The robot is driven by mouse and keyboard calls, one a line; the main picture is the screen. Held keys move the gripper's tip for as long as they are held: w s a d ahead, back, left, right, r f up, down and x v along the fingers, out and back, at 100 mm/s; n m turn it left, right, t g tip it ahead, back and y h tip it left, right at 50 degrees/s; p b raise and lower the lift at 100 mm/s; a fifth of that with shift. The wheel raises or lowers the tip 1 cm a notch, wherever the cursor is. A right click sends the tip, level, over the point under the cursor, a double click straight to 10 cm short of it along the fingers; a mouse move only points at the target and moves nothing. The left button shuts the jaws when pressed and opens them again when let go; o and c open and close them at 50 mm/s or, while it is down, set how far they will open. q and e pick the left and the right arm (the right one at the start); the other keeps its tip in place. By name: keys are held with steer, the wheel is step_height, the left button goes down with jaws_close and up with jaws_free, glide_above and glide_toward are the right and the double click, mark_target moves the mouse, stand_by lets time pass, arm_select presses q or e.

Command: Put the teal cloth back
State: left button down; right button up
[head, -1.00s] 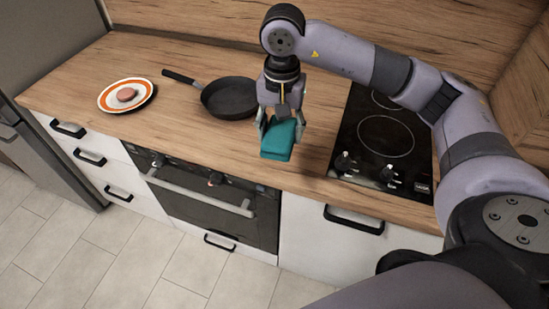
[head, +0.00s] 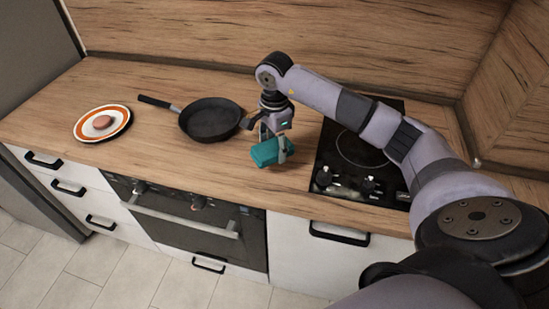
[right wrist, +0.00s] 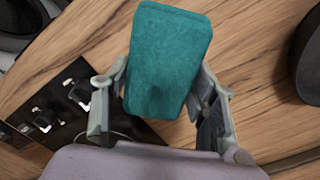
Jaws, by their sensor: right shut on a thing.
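The teal cloth (head: 266,152) is a thick folded block at the counter's front part, between the black pan and the hob. My right gripper (head: 275,143) is shut on it from above, with a finger on each side. In the right wrist view the teal cloth (right wrist: 168,60) sits between the two fingers (right wrist: 160,95) and sticks out past their tips. I cannot tell whether its underside touches the counter. My left gripper is not in view.
A black frying pan (head: 211,120) stands left of the cloth. The black hob (head: 352,185) with knobs lies to the right. Bare wooden counter (head: 165,146) lies in front of the pan.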

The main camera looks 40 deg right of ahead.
mark_target(274, 169)
steer(key=shift+f, duration=0.6)
steer(key=shift+a+f, duration=0.1)
steer(key=shift+f, duration=0.45)
step_height(274, 169, down, 4)
steer(key=shift+p, duration=0.65)
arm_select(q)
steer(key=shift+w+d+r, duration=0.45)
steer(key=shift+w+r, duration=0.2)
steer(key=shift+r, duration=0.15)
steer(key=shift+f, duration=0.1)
arm_select(e)
steer(key=shift+f+b, duration=0.2)
steer(key=shift+b, duration=0.15)
steer(key=o, duration=1.1)
steer(key=shift+r, duration=0.1)
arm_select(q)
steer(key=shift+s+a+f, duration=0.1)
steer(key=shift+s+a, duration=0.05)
arm_select(e)
steer(key=shift+o, duration=0.2)
